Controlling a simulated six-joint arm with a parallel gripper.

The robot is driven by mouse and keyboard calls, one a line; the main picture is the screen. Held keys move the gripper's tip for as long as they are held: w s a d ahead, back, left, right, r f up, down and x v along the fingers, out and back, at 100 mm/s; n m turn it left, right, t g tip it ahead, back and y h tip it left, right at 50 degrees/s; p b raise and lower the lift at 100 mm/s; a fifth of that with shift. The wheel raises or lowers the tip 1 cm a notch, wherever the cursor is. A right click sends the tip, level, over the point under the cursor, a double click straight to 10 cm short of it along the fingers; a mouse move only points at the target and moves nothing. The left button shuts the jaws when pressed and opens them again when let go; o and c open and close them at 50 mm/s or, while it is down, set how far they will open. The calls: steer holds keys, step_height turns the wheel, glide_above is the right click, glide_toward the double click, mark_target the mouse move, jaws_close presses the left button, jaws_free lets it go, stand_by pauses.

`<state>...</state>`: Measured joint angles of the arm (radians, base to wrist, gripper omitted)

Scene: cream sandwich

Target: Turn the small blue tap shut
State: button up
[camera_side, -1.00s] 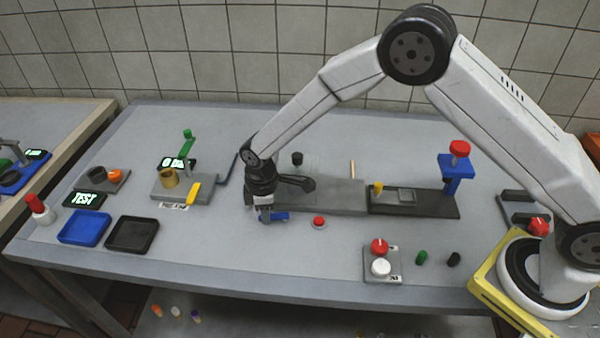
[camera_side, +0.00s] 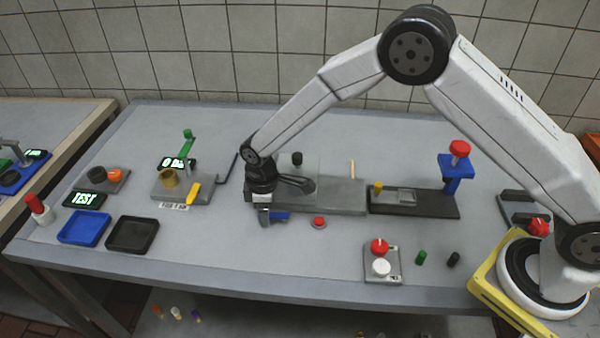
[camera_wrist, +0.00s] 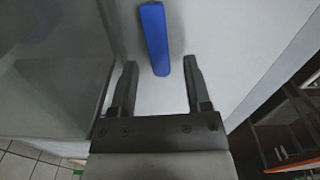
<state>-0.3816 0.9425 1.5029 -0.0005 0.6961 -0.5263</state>
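The blue tap (camera_side: 281,216) is a small bar-shaped handle low on the front side of a grey machine. In the wrist view the blue tap (camera_wrist: 155,38) points toward my gripper, and its near end lies between the fingertips. My gripper (camera_side: 264,218) is just left of the tap in the side view. In the wrist view my gripper (camera_wrist: 162,70) has its two dark fingers apart, with gaps on both sides of the tap. I cannot tell from the frames whether a finger touches it.
The grey machine (camera_side: 340,196) stands behind the tap. A red button (camera_side: 319,222) sits just right of the tap. A weighing stand (camera_side: 170,187) with a yellow lever is to the left. The table front below the tap is clear.

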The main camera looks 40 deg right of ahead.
steer(key=shift+r, duration=3.9)
steer(key=shift+w+a, duration=0.1)
steer(key=shift+w+a+f+g+h, duration=0.15)
steer(key=shift+w+a+g+h, duration=0.4)
steer(key=shift+a+g+h, duration=0.25)
steer(key=shift+w+a+f+g+h, duration=0.1)
steer(key=shift+w+a+g+h, duration=0.5)
steer(key=shift+h, duration=0.3)
steer(key=shift+s, duration=0.1)
steer(key=shift+x, duration=3.9)
